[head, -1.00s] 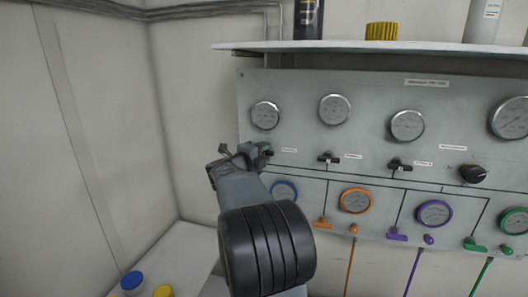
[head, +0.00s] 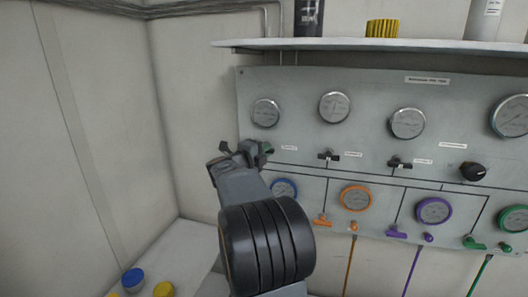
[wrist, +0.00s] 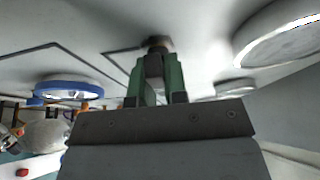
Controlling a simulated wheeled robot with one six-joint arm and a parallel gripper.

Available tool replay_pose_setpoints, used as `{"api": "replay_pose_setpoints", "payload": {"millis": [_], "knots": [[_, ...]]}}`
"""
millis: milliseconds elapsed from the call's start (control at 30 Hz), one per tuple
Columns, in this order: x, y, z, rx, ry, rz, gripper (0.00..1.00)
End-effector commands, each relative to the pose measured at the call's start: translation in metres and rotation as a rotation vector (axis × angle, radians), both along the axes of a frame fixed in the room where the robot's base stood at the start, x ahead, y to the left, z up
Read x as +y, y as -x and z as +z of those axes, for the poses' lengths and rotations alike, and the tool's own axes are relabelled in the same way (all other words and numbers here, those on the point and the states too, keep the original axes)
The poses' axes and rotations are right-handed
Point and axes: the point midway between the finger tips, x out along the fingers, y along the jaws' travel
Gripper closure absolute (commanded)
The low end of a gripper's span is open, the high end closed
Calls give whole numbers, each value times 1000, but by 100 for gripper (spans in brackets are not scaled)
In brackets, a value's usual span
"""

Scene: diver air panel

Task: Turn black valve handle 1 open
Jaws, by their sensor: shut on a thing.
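My gripper (head: 258,150) is at the left end of the grey panel (head: 300,85), just below the leftmost upper gauge. In the wrist view its green-padded fingers (wrist: 157,75) are shut on a black valve handle (wrist: 154,66), which shows between them against the panel. In the head view my gripper mostly hides this handle. Two more black valve handles, the middle one (head: 329,157) and the right one (head: 400,163), sit to the right in the same row.
A shelf (head: 380,46) runs above the panel. A blue-rimmed gauge (head: 284,189) sits just below my gripper, with an orange-rimmed gauge (head: 356,198) and a purple one (head: 434,212) to its right. Blue-capped (head: 132,278) and yellow-capped things stand on the lower left surface.

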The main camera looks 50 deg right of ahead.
Motion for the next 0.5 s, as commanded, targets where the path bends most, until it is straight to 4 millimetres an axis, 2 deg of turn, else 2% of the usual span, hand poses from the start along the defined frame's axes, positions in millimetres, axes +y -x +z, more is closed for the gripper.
{"api": "replay_pose_setpoints", "payload": {"millis": [267,500], "knots": [[0,0,-2,102,53,-1,100],[0,0,-4,289,149,-1,100]]}}
